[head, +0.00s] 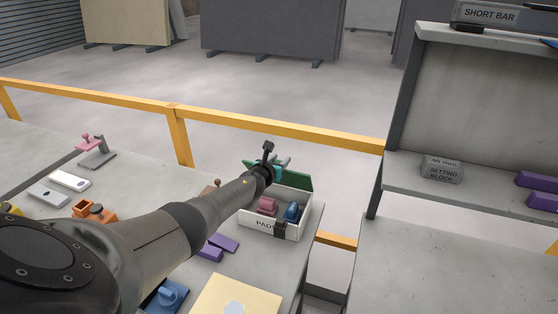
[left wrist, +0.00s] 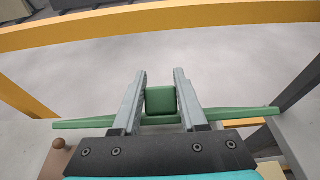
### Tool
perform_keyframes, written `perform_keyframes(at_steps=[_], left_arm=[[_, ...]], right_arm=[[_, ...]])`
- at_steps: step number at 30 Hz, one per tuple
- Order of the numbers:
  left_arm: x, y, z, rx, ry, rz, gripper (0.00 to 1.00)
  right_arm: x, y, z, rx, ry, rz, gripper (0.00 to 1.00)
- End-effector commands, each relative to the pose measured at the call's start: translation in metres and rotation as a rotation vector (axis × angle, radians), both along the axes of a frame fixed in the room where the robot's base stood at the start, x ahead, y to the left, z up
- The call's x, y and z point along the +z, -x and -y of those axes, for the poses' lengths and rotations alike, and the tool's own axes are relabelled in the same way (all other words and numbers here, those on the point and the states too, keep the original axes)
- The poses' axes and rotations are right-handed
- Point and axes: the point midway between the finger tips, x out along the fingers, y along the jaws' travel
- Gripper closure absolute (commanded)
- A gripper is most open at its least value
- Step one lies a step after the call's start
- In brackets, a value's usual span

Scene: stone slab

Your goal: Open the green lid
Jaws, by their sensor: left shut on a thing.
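The green lid (head: 295,177) stands raised and tilted at the back edge of a white box (head: 262,226) labelled "PAD...", whose inside is exposed. My left gripper (head: 277,162) is at the lid, its arm reaching in from the left and covering part of it. In the left wrist view, the fingers of my left gripper (left wrist: 160,72) are shut on the lid's green block-shaped handle (left wrist: 161,100). The lid shows there edge-on as a thin green strip (left wrist: 240,113). My right gripper is not in view.
Inside the box are a dark pink piece (head: 267,206) and a blue piece (head: 292,212). Purple blocks (head: 224,243) and a cream plate (head: 238,296) lie in front. A yellow rail (head: 280,132) runs behind the slab. A grey shelf (head: 470,185) stands at right.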

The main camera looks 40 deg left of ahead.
Motion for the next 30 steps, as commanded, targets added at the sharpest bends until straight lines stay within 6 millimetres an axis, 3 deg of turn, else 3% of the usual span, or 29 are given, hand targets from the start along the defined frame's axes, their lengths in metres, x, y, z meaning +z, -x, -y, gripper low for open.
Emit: perform_keyframes(at_steps=[1, 28, 29, 30], left_arm=[[-0.0084, 0.0022, 0.0047, -0.006, 0.007, -0.012, 1.00], [-0.0130, 0.0037, 0.0067, -0.011, 0.011, -0.021, 1.00], [-0.0130, 0.0037, 0.0067, -0.011, 0.011, -0.021, 0.57], [-0.0130, 0.0038, 0.0066, -0.011, 0.011, -0.021, 0.52]], right_arm=[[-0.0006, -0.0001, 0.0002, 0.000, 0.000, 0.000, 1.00], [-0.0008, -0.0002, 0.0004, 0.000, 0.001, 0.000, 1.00], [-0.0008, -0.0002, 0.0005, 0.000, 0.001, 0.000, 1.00], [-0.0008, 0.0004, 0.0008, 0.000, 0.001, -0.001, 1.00]])
